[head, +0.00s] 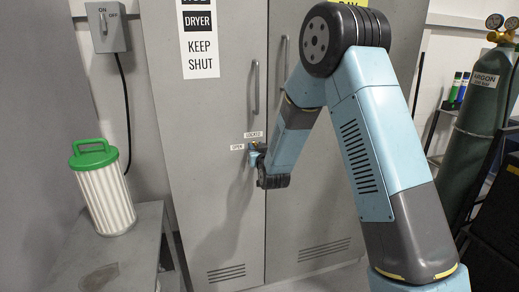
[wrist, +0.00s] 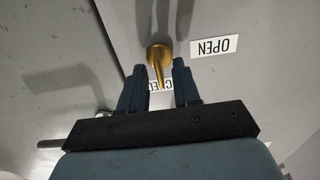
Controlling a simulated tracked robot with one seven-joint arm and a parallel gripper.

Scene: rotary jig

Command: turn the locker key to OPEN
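The brass locker key (wrist: 159,62) sits on the grey locker door in the wrist view. Its round part is at the top, and its narrow bar points toward the LOCKED label (wrist: 156,86), which is partly hidden. The OPEN label (wrist: 214,46) is upside down to the right of the key. My gripper (wrist: 161,78) is open, with one dark blue finger on each side of the bar and gaps visible between. In the head view my gripper (head: 257,152) is at the locker door by the OPEN (head: 237,147) and LOCKED (head: 253,134) labels; the key is not clear there.
The grey locker (head: 212,110) has two tall handles (head: 255,88) above the lock. A white filter with a green lid (head: 104,190) stands on a grey bench (head: 130,245) at left. A green argon cylinder (head: 478,120) stands at right. A switch box (head: 107,27) is on the wall.

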